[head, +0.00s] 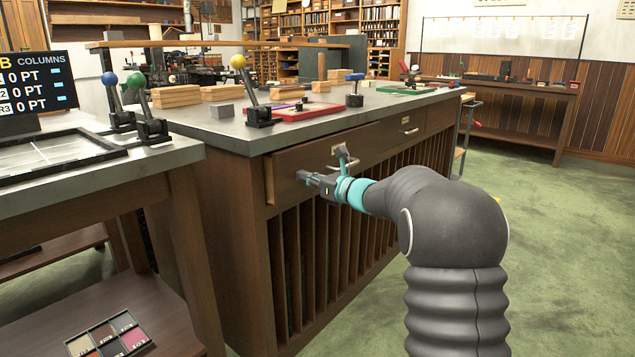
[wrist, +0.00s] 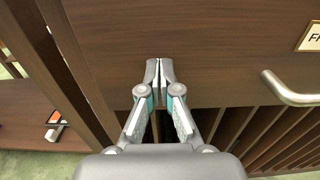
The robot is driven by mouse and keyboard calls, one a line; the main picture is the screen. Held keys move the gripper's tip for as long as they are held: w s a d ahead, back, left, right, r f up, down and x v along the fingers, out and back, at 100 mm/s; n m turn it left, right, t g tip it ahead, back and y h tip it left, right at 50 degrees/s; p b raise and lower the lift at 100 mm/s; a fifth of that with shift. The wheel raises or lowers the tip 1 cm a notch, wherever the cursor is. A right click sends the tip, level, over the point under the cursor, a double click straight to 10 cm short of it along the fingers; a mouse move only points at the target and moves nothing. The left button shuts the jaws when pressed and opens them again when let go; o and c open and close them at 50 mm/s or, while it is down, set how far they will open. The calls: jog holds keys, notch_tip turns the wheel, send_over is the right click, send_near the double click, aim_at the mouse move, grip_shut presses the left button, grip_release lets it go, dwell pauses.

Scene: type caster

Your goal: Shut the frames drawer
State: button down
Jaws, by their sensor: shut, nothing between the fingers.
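The frames drawer (head: 290,163) is the left wooden drawer under the metal top of the cabinet. Its front stands slightly out from the cabinet, with its left end edge showing. In the wrist view its front (wrist: 225,50) fills the upper part, with a label plate (wrist: 311,35) starting "FR" and a bar handle (wrist: 290,92) at the right. My gripper (head: 302,177) is shut and empty at the drawer front, left of the handle. In the wrist view its fingertips (wrist: 159,68) are at the wood; I cannot tell whether they touch.
A second drawer (head: 412,131) sits to the right. Vertical slots (head: 335,240) lie below the drawers. A lower bench (head: 100,185) with a display (head: 38,82) stands close on the left. Green floor (head: 560,230) is open to the right.

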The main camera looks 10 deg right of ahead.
aim_at(295, 172)
jog(key=x, duration=0.3)
jog(key=shift+w+a, duration=0.25)
jog(key=shift+a, duration=0.1)
jog(key=shift+w+r, duration=0.1)
jog(key=shift+a+r, duration=0.1)
